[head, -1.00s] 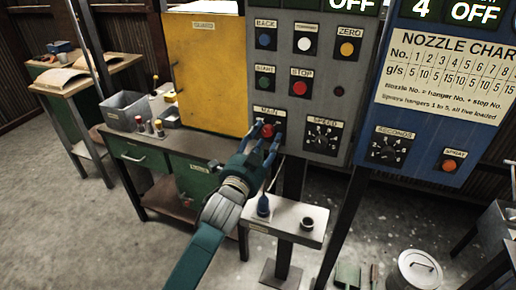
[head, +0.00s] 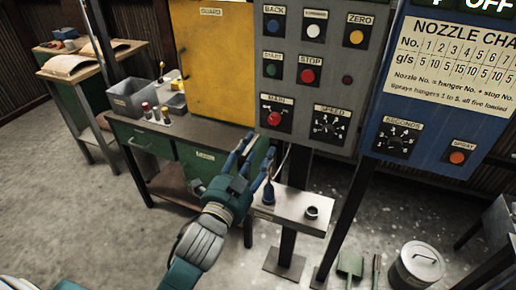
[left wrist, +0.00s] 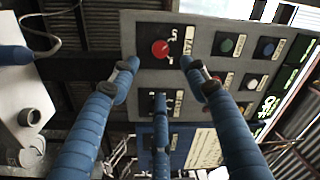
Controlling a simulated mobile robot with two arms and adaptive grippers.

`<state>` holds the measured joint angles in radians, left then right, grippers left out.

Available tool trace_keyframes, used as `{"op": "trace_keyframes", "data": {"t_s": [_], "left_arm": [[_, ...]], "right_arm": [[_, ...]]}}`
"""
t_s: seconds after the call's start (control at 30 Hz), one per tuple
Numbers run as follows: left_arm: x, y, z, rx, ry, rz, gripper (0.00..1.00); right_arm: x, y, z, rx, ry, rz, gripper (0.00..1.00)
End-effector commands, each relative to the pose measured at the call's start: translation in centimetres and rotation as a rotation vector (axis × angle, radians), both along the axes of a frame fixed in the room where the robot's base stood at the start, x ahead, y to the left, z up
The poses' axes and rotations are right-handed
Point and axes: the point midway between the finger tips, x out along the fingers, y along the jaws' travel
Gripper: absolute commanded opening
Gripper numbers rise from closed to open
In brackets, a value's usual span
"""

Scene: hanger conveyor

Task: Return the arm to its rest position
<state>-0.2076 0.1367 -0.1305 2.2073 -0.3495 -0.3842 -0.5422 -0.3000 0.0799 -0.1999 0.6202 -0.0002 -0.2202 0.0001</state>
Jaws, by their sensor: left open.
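My left gripper (head: 257,150) is open and empty, its blue fingers spread below and in front of the grey control panel (head: 300,95). The red MAIN knob (head: 274,118) is just above the fingertips, apart from them. In the left wrist view the fingers of the left gripper (left wrist: 160,75) point at the panel, with the red MAIN knob (left wrist: 160,48) beyond the gap between them. My right gripper is not in view.
A small metal shelf (head: 292,207) with a blue-handled tool and a dark ring is right of the gripper. A green workbench (head: 150,141) with a grey bin (head: 132,97) stands left. The blue spray panel (head: 440,100) is right. A lidded can (head: 416,262) stands on the floor.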

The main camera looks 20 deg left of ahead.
Motion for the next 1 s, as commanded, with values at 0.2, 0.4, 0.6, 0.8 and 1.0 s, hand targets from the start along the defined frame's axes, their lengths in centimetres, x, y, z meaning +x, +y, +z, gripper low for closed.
{"op": "trace_keyframes", "data": {"t_s": [0.2, 0.4, 0.6, 0.8, 1.0], "left_arm": [[0.1, 0.0, -0.7, -0.005, 0.012, -0.001, 0.46], [1.0, -0.3, -9.6, -0.068, 0.168, -0.006, 0.46], [-0.8, -0.4, -24.9, -0.187, 0.434, 0.014, 0.46], [-6.6, -0.1, -39.2, -0.305, 0.692, 0.071, 0.46], [-15.9, 0.4, -51.4, -0.414, 0.941, 0.167, 0.46]], "right_arm": [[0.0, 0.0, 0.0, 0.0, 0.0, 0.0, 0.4], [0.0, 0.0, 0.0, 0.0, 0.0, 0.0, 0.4], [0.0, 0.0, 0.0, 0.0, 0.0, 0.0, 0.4], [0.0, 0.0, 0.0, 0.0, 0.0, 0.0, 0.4], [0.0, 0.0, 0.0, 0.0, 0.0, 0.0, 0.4]]}}
